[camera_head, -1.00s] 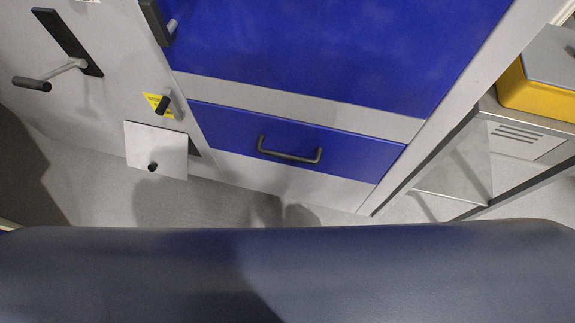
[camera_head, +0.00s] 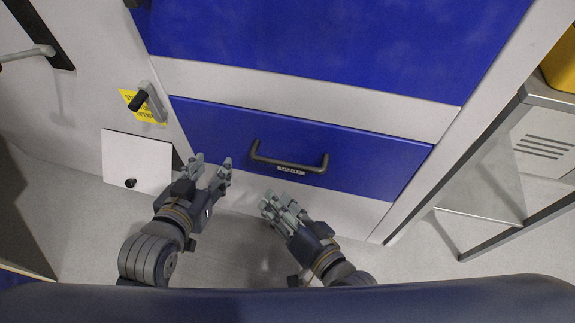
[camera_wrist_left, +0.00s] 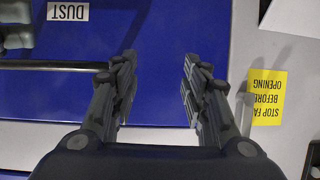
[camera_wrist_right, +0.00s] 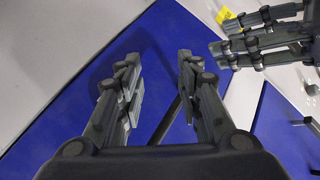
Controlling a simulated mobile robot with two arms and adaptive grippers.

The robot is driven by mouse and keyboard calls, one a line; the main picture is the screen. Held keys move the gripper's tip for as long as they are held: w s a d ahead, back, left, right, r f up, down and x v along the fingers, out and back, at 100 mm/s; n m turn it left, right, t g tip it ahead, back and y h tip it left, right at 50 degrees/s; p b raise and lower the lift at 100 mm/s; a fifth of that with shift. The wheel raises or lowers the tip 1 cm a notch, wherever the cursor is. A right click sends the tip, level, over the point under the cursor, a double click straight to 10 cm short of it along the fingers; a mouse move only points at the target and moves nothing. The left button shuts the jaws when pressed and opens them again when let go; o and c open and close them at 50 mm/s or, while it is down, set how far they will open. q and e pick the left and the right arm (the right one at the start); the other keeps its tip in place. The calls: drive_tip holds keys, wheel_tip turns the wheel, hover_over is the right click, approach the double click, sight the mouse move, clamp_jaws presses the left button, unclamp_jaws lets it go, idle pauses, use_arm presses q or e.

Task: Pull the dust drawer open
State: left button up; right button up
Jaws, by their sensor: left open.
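The dust drawer (camera_head: 390,160) is a blue front low in the grey cabinet, and it looks flush with the frame. Its black bar handle (camera_head: 289,163) has a small label under it, which reads DUST (camera_wrist_left: 68,12) in the left wrist view. My left gripper (camera_head: 212,165) is open and empty, left of the handle and apart from it. My right gripper (camera_head: 280,203) is open and empty, below the handle and apart from it. The right wrist view shows its spread fingers (camera_wrist_right: 158,85) over the blue front, with my left gripper at the upper right.
A white flap with a black knob (camera_head: 137,162) sits left of the drawer. Above it is a latch (camera_head: 152,103) on a yellow warning label. A large blue panel (camera_head: 320,45) is above the drawer. A metal stand (camera_head: 480,180) is at the right. Floor is clear below the drawer.

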sight(287, 163)
drive_tip(key=s+d+r+m+t+h, duration=0.25)
drive_tip(key=m+t+h, duration=0.4)
drive_tip(key=m, duration=0.55)
use_arm(q)
wheel_tip(287, 163, up, 19)
drive_tip(key=w+d+t+h+b, duration=0.1)
drive_tip(key=d+t+h, duration=0.1)
drive_tip(key=t, duration=0.7)
drive_tip(key=shift+w+d+h, duration=0.2)
drive_tip(key=shift+d+h, duration=0.15)
drive_tip(key=shift+h, duration=0.25)
use_arm(e)
drive_tip(key=shift+t+y, duration=0.25)
drive_tip(key=shift+t, duration=0.1)
drive_tip(key=x, duration=0.7)
drive_tip(key=d+x, duration=0.1)
drive_tip(key=x, duration=0.2)
drive_tip(key=shift+w+r, duration=0.25)
drive_tip(key=shift+w, duration=0.15)
use_arm(q)
drive_tip(key=shift+f+m, duration=0.1)
drive_tip(key=shift+m, duration=0.2)
use_arm(e)
drive_tip(key=shift+c, duration=0.6)
drive_tip(key=shift+a, duration=0.1)
clamp_jaws()
